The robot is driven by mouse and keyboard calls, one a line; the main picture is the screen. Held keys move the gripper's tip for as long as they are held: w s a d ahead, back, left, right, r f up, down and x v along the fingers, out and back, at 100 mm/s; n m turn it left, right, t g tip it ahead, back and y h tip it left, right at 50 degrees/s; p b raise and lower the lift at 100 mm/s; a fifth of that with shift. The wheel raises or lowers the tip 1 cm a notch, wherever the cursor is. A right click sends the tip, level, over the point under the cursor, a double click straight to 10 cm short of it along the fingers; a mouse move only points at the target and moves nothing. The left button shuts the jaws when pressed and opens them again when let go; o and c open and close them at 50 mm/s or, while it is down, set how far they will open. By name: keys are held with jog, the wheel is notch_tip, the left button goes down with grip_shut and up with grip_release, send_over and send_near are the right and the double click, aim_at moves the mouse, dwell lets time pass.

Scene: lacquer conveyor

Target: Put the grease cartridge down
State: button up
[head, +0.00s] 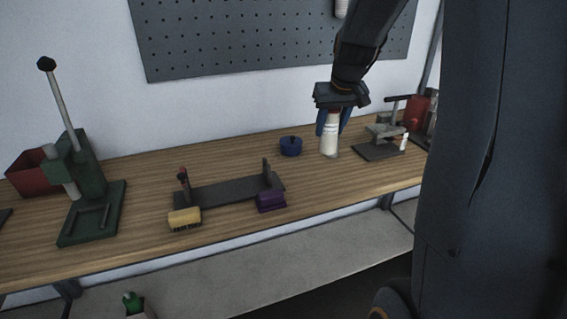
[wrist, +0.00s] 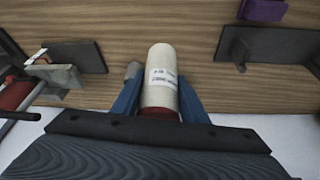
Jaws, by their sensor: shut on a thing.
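The grease cartridge (head: 330,135) is a white cylinder with a printed label. It is upright over the back right part of the workbench, and its lower end is at or very near the wood; I cannot tell if it touches. My gripper (head: 333,120) is shut on it from above, with blue fingers on both sides. In the wrist view the cartridge (wrist: 161,85) lies between the blue fingers (wrist: 160,98), its label facing the camera. The red part at its near end shows between the fingers.
A grey fixture (head: 378,150) stands to the right. A dark bracket stand (head: 225,190), a yellow brush (head: 184,218) and a purple block (head: 271,201) are further left and forward. A green press (head: 90,190) is at far left.

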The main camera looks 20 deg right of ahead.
notch_tip(320, 180, down, 10)
jog(key=shift+r+p, duration=0.1)
jog(key=shift+p, duration=0.85)
jog(key=shift+f, duration=0.2)
jog(key=o, duration=1.3)
jog(key=shift+r, duration=0.1)
